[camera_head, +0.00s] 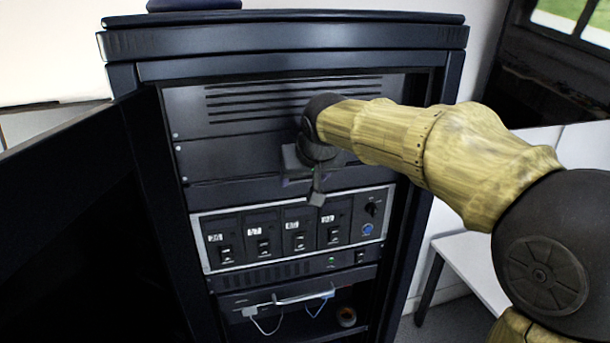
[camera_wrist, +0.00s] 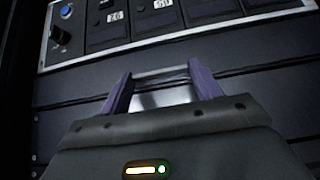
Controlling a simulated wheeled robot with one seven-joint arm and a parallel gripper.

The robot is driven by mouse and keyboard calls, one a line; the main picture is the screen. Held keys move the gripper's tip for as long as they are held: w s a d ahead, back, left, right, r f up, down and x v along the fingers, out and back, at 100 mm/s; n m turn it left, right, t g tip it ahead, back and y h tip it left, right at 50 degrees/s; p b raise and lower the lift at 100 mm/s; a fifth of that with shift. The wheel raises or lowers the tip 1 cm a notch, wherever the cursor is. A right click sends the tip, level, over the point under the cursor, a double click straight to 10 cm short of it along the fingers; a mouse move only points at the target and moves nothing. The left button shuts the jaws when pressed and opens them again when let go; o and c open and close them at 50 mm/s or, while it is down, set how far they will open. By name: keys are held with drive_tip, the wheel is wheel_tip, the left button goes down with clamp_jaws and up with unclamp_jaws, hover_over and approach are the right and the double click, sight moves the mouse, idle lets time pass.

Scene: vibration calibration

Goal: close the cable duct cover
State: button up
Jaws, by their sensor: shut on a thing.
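My gripper (camera_head: 312,190) is up against the front of the dark rack, just above the module row. The fingers are shut on this bar, seen against a dark panel (camera_wrist: 75,98). The bar seems to belong to this panel, perhaps the cable duct cover; I cannot tell for sure. My gripper and wrist hide part of the panel in the head view, so its angle is unclear.
The rack door (camera_head: 70,190) stands open at left. A white table (camera_head: 480,262) is at right.

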drive_tip(key=o, duration=1)
drive_tip(key=b+v, duration=0.5)
drive_tip(key=v, duration=1.2)
drive_tip(key=shift+s+r, duration=0.1)
drive_tip(key=d+f+m+g+h+b, duration=0.1)
drive_tip(key=d+f+b, duration=0.2)
drive_tip(key=f, duration=1.1)
drive_tip(key=s+d+f+m+g+b, duration=0.15)
drive_tip(key=d+f, duration=0.25)
drive_tip(key=f, duration=0.9)
drive_tip(key=d+f+g+h+b, duration=0.1)
drive_tip(key=d+f+b, duration=0.25)
drive_tip(key=f, duration=1.05)
drive_tip(key=shift+m+g, duration=0.35)
drive_tip(key=shift+g, duration=0.3)
drive_tip(key=s+f+b, duration=0.1)
drive_tip(key=s+f, duration=0.2)
drive_tip(key=f, duration=0.1)
drive_tip(key=s+d+f, duration=0.1)
drive_tip(key=s+f, duration=0.2)
drive_tip(key=f, duration=0.2)
drive_tip(key=s+d+f+b, duration=0.1)
drive_tip(key=s+f, duration=0.2)
drive_tip(key=f, duration=0.1)
drive_tip(key=shift+d+f+b, duration=0.15)
drive_tip(key=shift+d+b, duration=0.1)
drive_tip(key=shift+b, duration=0.05)
